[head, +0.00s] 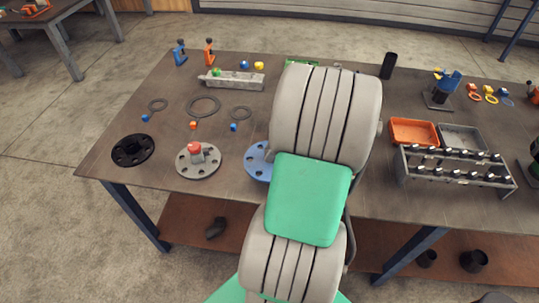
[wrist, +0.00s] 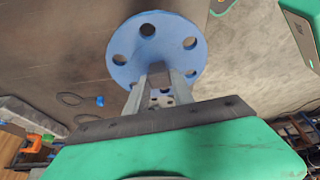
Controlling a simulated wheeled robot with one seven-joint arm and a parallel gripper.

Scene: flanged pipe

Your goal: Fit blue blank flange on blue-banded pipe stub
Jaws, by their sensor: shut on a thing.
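The blue blank flange (wrist: 130,50) is a round disc with several bolt holes. In the wrist view my gripper (wrist: 159,82) has its two fingers closed on the grey block at the flange's middle. In the head view only the left part of the blue flange (head: 257,162) shows beside my arm, near the table's front edge; my gripper is hidden there. I cannot tell whether the flange touches the table. I cannot make out a blue-banded pipe stub for certain; a dark stand with a blue part on top (head: 446,84) is at the right.
A black flange (head: 133,151) and a grey flange with a red-topped knob (head: 184,167) lie left. Several dark rings (head: 204,106) lie behind them. An orange tray (head: 413,132), a grey tray (head: 461,136) and a rack with bolts (head: 455,175) stand right.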

